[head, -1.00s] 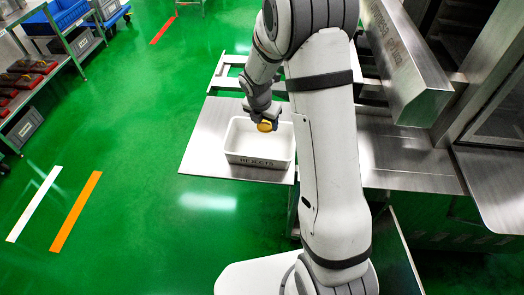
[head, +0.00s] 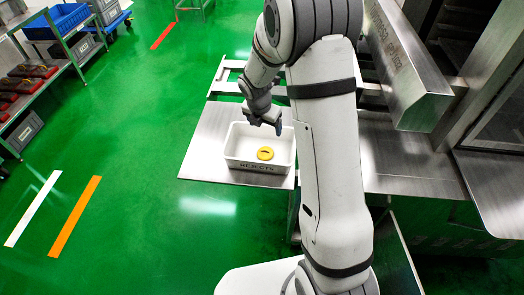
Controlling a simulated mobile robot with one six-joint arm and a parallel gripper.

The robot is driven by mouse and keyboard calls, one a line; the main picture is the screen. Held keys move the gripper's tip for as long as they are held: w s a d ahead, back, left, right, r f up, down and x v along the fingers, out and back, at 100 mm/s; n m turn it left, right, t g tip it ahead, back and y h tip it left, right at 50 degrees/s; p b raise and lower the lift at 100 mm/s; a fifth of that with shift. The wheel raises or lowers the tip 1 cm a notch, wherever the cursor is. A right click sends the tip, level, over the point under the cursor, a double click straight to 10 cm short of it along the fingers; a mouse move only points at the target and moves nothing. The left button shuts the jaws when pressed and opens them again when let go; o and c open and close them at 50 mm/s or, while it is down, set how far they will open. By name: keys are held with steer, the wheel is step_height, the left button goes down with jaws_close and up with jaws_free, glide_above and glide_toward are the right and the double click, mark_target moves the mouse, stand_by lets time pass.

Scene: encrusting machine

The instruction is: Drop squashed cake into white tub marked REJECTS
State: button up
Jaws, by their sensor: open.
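The white tub marked REJECTS (head: 258,165) stands upright on a steel side shelf, its label facing the front. The squashed cake (head: 265,153), a flat golden-yellow disc with a dark mark on top, lies inside the tub on its floor, right of the middle. My gripper (head: 265,126) is above the back part of the tub. It is open and empty, apart from the cake. Its fingers look small and dark here.
The steel shelf (head: 205,160) has bare room left of the tub. A steel machine with a sloped housing (head: 408,65) stands to the right. A rack with blue crates (head: 60,20) is at the far left. Green floor (head: 130,130) between is clear.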

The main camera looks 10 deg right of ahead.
steer(key=v, duration=0.6)
steer(key=shift+r, duration=0.4)
steer(key=shift+s+a, duration=0.1)
steer(key=shift+s, duration=0.05)
steer(key=s+d+r+m+y, duration=0.1)
steer(key=s+r+m, duration=0.5)
steer(key=s+m, duration=0.7)
steer(key=s+d+r+m+y, duration=0.1)
steer(key=s+r+m, duration=0.5)
steer(key=s+m, duration=0.7)
steer(key=shift+d+m+t, duration=0.2)
steer(key=shift+m+t, duration=0.2)
steer(key=shift+m, duration=0.5)
steer(key=shift+s, duration=0.15)
steer(key=shift+c, duration=0.6)
